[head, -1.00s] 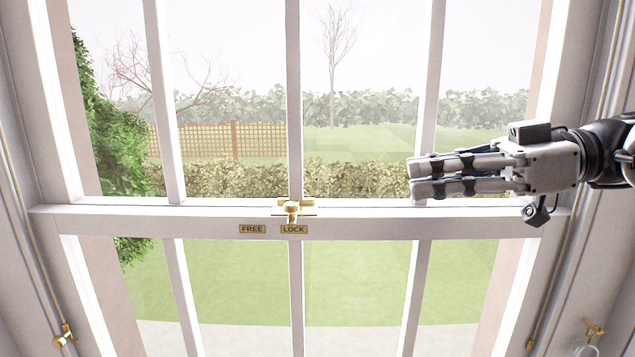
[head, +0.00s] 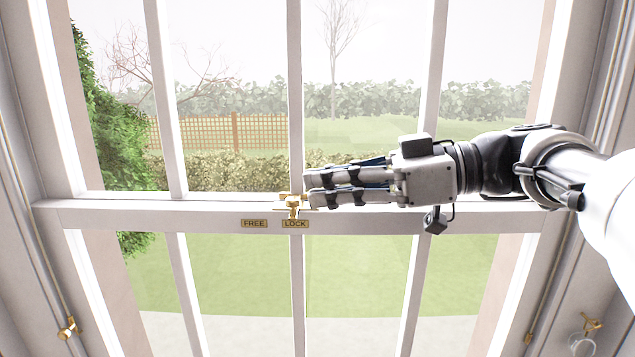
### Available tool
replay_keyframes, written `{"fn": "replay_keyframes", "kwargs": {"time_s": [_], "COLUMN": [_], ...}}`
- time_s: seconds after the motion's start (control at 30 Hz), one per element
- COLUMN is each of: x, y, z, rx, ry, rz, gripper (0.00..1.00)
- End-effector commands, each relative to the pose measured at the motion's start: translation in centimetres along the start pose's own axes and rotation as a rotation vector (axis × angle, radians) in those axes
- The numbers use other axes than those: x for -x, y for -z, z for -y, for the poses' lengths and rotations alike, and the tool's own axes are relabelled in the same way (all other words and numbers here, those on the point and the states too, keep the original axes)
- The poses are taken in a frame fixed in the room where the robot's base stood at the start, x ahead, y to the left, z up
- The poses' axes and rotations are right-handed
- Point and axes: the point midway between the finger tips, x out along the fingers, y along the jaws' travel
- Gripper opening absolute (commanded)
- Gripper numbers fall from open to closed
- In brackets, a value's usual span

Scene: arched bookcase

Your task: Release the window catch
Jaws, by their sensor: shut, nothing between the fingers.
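The brass window catch (head: 292,206) sits on the meeting rail of the sash window, above the LOCK plate (head: 295,224). The FREE plate (head: 254,224) is just to its left. My gripper (head: 310,188) comes in from the right with its fingers closed together and empty. The catch's lever appears to be over the LOCK side.
The white meeting rail (head: 130,215) runs across the window. Vertical glazing bars (head: 296,90) stand above and below it. A brass fitting (head: 68,328) is at lower left and another (head: 590,325) at lower right. The rail left of the catch is clear.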

Motion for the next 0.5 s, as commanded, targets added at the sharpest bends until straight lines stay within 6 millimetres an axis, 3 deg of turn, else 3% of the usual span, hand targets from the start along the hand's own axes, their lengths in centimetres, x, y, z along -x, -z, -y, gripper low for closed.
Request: {"fn": "replay_keyframes", "kwargs": {"time_s": [0.13,0.5], "x": [-0.94,-1.06], "y": [0.02,-0.03], "z": [0.03,0.01], "rx": [-0.001,-0.001], "ry": [0.001,-0.001], "rz": [0.000,0.000], "gripper": [0.00,0.00]}}
